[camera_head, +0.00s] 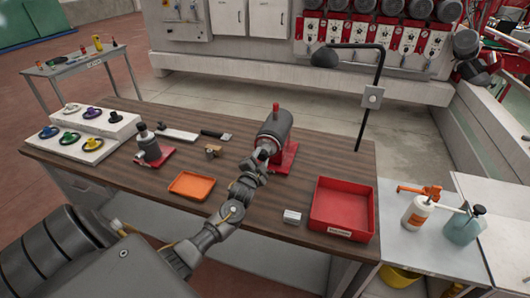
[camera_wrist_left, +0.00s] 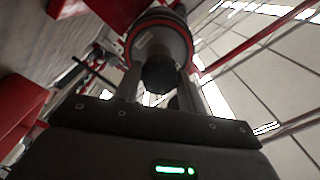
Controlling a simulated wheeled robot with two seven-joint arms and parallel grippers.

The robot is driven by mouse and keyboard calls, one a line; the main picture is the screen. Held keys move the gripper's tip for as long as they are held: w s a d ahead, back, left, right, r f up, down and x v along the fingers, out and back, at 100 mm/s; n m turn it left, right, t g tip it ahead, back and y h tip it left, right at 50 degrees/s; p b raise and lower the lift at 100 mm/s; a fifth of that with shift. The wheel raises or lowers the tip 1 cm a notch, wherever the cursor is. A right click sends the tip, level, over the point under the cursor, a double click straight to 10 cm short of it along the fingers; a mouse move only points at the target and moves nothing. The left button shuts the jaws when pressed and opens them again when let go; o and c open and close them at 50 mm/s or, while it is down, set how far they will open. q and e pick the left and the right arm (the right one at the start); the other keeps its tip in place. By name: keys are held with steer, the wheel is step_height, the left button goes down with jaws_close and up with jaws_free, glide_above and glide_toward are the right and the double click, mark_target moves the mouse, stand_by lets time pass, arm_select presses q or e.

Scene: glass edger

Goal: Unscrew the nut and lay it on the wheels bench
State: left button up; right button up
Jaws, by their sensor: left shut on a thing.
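My left gripper (camera_head: 264,153) reaches across the wooden bench (camera_head: 250,194) to the front end of a grey cylindrical spindle unit (camera_head: 276,128) on a red base. In the left wrist view its two fingers (camera_wrist_left: 160,92) are shut on a dark round nut (camera_wrist_left: 159,73) in front of the unit's round face (camera_wrist_left: 158,36). The nut is in line with the spindle; whether it still touches the thread is hidden. In the head view the fingers hide the nut. The bench carries a white stepped rack (camera_head: 75,155) with several coloured wheels. My right gripper is not in view.
An orange tray (camera_head: 192,186), a red bin (camera_head: 342,209), a small white block (camera_head: 292,216), a brass-coloured piece (camera_head: 213,151) and a grey device on a red base (camera_head: 150,148) stand on the bench. A black lamp post (camera_head: 371,97) rises behind.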

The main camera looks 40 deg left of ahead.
arm_select(q)
steer(key=n, duration=0.6)
steer(key=shift+n, duration=0.3)
steer(key=n, duration=0.7)
steer(key=o, duration=0.9)
